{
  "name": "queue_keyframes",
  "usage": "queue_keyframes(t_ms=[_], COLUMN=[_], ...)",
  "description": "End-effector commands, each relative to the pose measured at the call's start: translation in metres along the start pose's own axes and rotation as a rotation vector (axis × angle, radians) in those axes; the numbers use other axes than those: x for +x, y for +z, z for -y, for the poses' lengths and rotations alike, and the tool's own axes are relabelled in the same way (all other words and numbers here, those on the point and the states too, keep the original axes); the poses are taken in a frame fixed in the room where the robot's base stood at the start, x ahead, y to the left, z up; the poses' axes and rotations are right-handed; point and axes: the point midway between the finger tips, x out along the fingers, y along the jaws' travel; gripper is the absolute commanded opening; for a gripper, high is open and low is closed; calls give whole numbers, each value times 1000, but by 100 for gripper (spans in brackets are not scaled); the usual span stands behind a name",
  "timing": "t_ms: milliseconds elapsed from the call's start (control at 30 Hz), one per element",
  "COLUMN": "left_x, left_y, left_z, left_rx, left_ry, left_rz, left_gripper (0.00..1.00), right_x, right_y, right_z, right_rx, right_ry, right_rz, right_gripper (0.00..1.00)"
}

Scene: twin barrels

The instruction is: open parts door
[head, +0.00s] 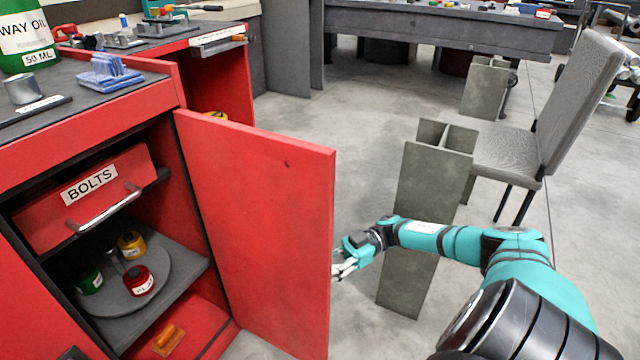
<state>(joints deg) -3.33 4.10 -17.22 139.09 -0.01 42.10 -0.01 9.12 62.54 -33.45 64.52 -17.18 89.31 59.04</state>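The red parts door (262,240) stands swung wide open on the right side of the red cabinet (105,104). Inside show a drawer labelled BOLTS (90,195) with a metal handle, and a round grey turntable (150,278) bearing small red, yellow and green containers. My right gripper (340,268) is at the door's free outer edge, on its right side. The fingers are small and partly against the edge, so I cannot tell whether they touch or grip it. My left gripper is not in view.
A grey divided stand (415,205) is close behind my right forearm. A grey chair (510,150) stands further right. A workbench (450,28) is at the back. Open floor (340,125) lies beyond the door.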

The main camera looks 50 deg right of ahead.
Motion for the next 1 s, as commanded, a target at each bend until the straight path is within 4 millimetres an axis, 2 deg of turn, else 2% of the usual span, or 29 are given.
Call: queue_keyframes(t_ms=[367,633,867,1000], left_x=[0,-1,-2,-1], left_y=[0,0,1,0], left_z=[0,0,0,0], left_rx=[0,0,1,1], left_ry=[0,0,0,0], left_rz=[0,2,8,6], left_gripper=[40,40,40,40], right_x=[-2,-1,-1,-2], right_y=[3,2,0,-8], right_z=[4,2,1,1], right_rx=[10,5,2,1], right_ry=[-8,-4,-2,-3], right_rz=[5,4,2,3], right_gripper=[2,36,36,36])
